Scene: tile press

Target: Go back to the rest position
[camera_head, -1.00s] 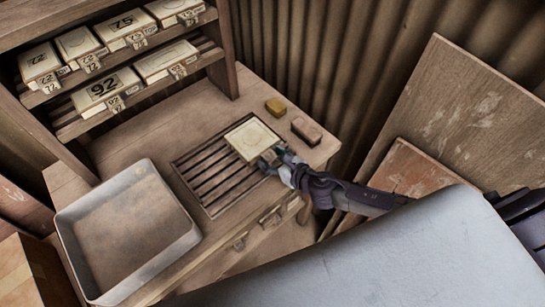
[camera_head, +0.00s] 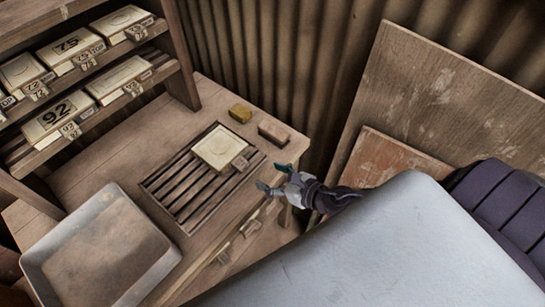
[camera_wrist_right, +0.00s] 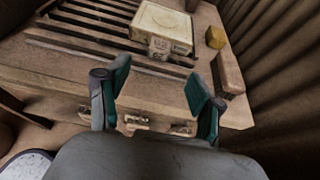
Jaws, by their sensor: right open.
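My right gripper (camera_head: 272,178) is open and empty, just off the front edge of the wooden workbench (camera_head: 130,155). In the right wrist view its two teal-padded fingers (camera_wrist_right: 158,98) stand apart with nothing between them. A cream tile mould (camera_head: 220,148) with a small tag lies on the slatted rack (camera_head: 172,200), apart from the gripper. The mould also shows beyond the fingers in the right wrist view (camera_wrist_right: 162,24). My left gripper is not in view.
A shelf at the upper left holds several numbered moulds (camera_head: 60,113). A grey tray (camera_head: 45,250) stands at the lower left. A yellow block (camera_head: 240,113) and a brown block (camera_head: 273,132) sit at the bench's back right. Wooden boards (camera_head: 450,95) lean against the corrugated wall.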

